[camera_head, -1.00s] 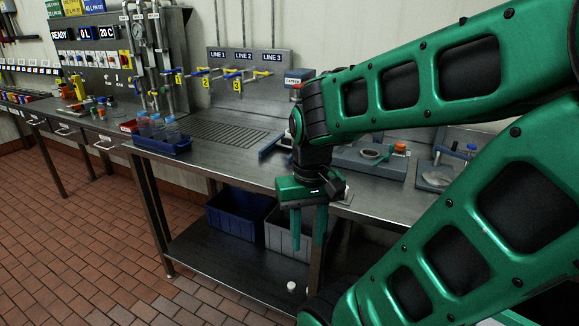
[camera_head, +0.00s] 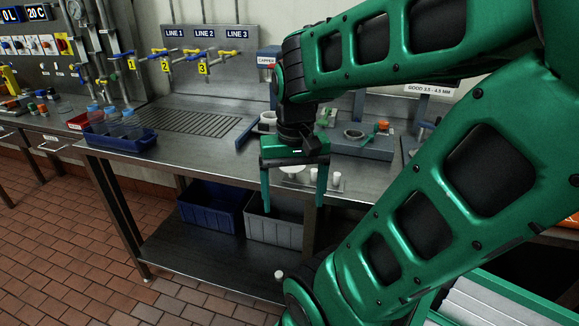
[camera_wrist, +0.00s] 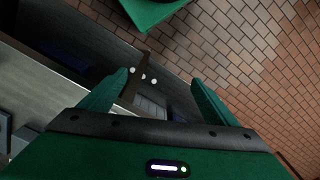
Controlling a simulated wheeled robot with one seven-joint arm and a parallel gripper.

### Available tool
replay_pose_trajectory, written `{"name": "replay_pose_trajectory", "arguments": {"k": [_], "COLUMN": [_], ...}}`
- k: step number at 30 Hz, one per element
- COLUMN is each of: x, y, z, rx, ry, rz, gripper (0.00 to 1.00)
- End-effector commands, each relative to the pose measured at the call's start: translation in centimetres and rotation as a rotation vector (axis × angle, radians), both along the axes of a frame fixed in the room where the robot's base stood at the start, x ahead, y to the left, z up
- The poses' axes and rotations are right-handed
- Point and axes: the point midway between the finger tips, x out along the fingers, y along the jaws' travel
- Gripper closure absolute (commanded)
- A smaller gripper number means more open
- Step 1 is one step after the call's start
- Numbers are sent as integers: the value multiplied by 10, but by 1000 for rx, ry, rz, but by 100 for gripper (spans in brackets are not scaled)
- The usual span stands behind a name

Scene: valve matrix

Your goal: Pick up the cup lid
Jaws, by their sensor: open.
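My gripper (camera_head: 293,202) is open and empty, its green fingers pointing down in front of the workbench's front edge. It also shows open in the wrist view (camera_wrist: 160,82). I cannot tell for sure which thing is the cup lid. A white round piece (camera_head: 291,169) shows between the fingers in the head view, and small white cylinders (camera_head: 315,177) stand just right of it on the bench. In the wrist view, several small white round pieces (camera_wrist: 143,77) lie beyond the fingers, too small to identify.
The metal workbench (camera_head: 200,170) carries a blue rack (camera_head: 122,140) of bottles at left and a grey fixture (camera_head: 365,145) at right. A blue bin (camera_head: 210,205) and a grey bin (camera_head: 272,228) stand on the lower shelf. The brick floor (camera_head: 60,250) at left is clear.

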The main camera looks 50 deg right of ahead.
Motion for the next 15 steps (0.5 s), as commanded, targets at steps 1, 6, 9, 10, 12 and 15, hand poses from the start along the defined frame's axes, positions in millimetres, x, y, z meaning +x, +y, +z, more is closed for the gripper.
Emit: {"name": "replay_pose_trajectory", "arguments": {"k": [1,6,9,10,12,15], "x": [11,52,73,78,89,100], "y": [-10,-54,-83,-92,-111,-133], "z": [9,44,62,66,75,85], "rx": [-4,-14,-14,-14,-12,-9], "ry": [1,3,2,1,2,0], "rz": [-91,-516,-765,-835,-981,-1148], "gripper": [18,18,18,18,18,18]}}
